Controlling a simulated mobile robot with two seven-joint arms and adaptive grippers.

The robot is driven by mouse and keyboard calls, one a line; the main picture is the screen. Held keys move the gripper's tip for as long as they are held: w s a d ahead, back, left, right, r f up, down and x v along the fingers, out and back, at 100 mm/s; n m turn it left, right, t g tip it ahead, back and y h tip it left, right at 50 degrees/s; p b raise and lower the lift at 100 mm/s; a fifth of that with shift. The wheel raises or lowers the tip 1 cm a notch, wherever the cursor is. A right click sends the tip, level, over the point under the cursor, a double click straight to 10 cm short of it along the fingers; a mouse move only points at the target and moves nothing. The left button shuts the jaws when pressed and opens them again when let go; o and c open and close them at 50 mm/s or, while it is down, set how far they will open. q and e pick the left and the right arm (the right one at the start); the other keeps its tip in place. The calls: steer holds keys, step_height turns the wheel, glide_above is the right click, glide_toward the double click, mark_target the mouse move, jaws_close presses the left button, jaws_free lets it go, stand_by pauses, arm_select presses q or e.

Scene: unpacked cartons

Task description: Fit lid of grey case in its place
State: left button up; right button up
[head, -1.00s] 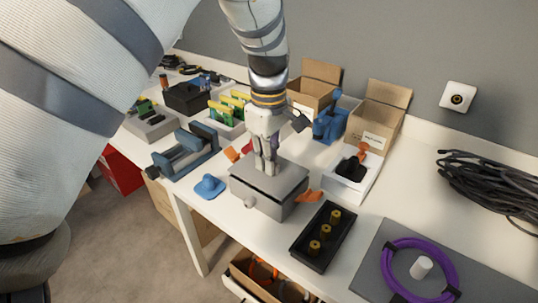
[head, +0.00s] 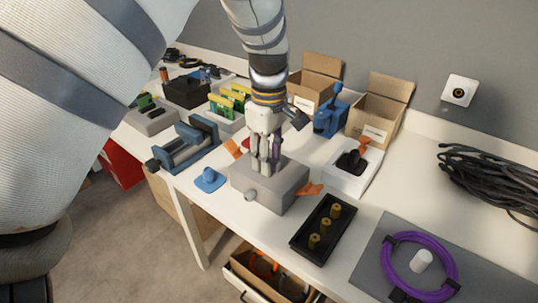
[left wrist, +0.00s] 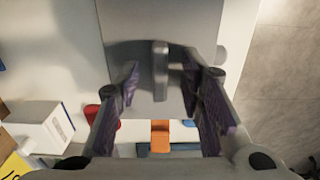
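The grey case (head: 268,190) stands on the white table in the middle of the head view, with a round knob on its front side. Its grey lid (left wrist: 160,22) lies on top and looks level; its edges are partly hidden by my gripper. A thin upright grip (left wrist: 160,70) rises from the lid. My left gripper (head: 265,168) points down at the lid. In the left wrist view my left gripper (left wrist: 162,85) is open, its purple-padded fingers on either side of the grip with gaps. My right gripper is out of view.
A black tray with brass-coloured pieces (head: 299,242) stands right of the case. An orange piece (head: 309,189), a blue piece (head: 210,180) and a white box (head: 352,173) are close by. Cardboard cartons (head: 378,108) stand behind. A purple cable coil (head: 396,288) lies on a grey mat.

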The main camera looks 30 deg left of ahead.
arm_select(q)
step_height(320, 180, up, 12)
stand_by(0.3)
steer(key=shift+f, duration=0.1)
